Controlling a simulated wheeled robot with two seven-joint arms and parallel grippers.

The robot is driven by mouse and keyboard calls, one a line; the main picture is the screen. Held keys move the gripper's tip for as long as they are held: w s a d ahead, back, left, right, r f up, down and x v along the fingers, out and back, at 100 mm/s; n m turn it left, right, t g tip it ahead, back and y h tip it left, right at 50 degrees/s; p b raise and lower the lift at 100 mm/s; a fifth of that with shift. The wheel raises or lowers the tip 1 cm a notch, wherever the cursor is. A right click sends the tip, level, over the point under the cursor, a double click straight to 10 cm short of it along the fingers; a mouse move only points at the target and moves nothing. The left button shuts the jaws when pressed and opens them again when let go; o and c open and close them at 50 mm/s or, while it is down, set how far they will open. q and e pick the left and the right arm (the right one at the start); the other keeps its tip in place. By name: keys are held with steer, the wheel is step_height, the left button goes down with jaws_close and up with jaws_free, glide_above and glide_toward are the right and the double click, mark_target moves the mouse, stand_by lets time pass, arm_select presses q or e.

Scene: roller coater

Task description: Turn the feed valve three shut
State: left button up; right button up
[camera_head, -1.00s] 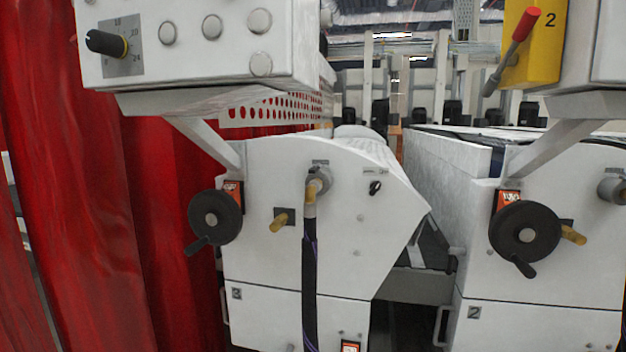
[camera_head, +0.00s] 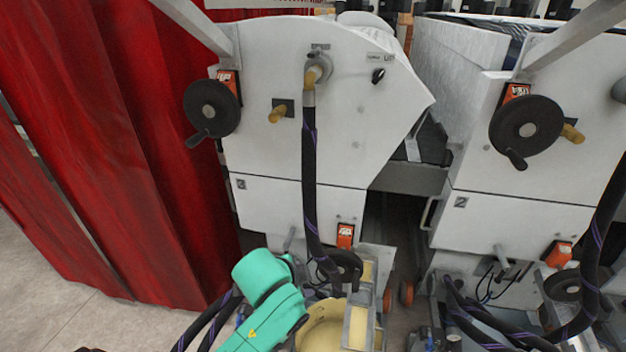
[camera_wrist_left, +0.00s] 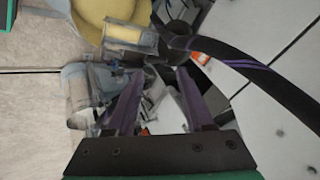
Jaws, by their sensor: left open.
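The left white machine unit (camera_head: 290,140) carries a small plate that looks like a 3 (camera_head: 241,184). A grey fitting with a brass-coloured part (camera_head: 313,76) sits high on its face, and a black hose (camera_head: 309,160) hangs from it. A short yellow knob (camera_head: 278,114) sticks out to its left. I cannot tell which of these is the feed valve. My green left arm shows at the bottom of the head view, its gripper not visible there. In the left wrist view my left gripper (camera_wrist_left: 160,95) is open and empty. My right gripper is not in view.
A black handwheel (camera_head: 212,108) juts out at the unit's left. A second unit (camera_head: 540,190) with its own handwheel (camera_head: 526,130) stands to the right. A yellow round vessel (camera_head: 322,328) and more hoses crowd the floor below. A red curtain (camera_head: 110,130) hangs at left.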

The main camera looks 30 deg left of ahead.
arm_select(q)
steer(key=w+r+m+t, duration=0.3)
steer(key=w+r+m, duration=0.35)
steer(key=r, duration=0.25)
steer(key=m+t+y, duration=0.5)
steer(key=m+t, duration=0.2)
steer(key=m, duration=1)
glide_toward(310, 56)
steer(key=p+x, duration=0.5)
steer(key=x, duration=0.6)
steer(key=shift+w+r, duration=0.15)
steer(key=shift+w, duration=0.25)
steer(key=shift+w+a, duration=0.1)
steer(key=shift+w, duration=0.25)
steer(key=shift+c, duration=0.3)
jaws_close()
